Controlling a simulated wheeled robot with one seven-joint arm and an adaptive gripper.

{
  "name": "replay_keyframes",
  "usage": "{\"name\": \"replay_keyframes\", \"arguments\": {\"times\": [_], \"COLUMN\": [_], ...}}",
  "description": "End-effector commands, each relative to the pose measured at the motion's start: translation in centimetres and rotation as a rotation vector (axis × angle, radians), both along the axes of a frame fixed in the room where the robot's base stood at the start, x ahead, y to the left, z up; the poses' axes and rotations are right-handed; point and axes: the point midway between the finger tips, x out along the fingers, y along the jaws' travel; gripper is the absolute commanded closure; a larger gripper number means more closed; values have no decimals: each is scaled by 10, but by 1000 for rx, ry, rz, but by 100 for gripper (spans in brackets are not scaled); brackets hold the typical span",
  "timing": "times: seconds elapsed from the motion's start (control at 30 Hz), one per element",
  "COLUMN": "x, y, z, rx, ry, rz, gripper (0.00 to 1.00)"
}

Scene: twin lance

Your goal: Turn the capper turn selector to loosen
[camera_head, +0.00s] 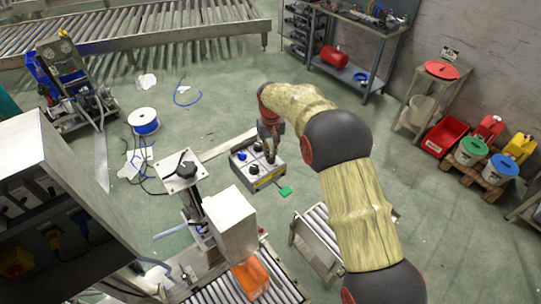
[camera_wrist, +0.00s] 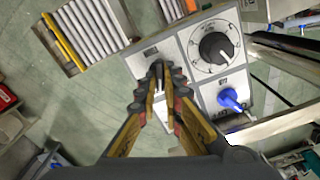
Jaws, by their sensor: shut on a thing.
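A grey control box (camera_head: 262,178) stands below my arm in the head view. In the wrist view its panel (camera_wrist: 186,44) carries a large black dial (camera_wrist: 216,48) with a printed scale, and a blue selector knob (camera_wrist: 232,100). My gripper (camera_wrist: 160,74) reaches down onto the panel to the left of both. Its fingers are closed on a small selector knob below a dark label (camera_wrist: 151,52). The fingertips hide most of this knob, so its pointing direction cannot be told. The labels are too small to read. In the head view my gripper (camera_head: 271,152) is at the box's right side.
A roller conveyor (camera_head: 318,240) stands right of the box, and a metal post with a white box (camera_head: 231,222) stands in front. A cable spool (camera_head: 144,121) is at left. A green tag (camera_head: 285,191) lies beside the control box.

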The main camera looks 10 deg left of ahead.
Motion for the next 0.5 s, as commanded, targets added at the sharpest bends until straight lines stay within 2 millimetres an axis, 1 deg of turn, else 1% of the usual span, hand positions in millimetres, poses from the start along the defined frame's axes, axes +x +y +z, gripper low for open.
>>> {"name": "replay_keyframes", "arguments": {"times": [0.2,0.5], "x": [1,2], "y": [0,0], "z": [1,2], "rx": [2,2], "ry": [-4,-4], "rz": [-100,-155], "gripper": [100,100]}}
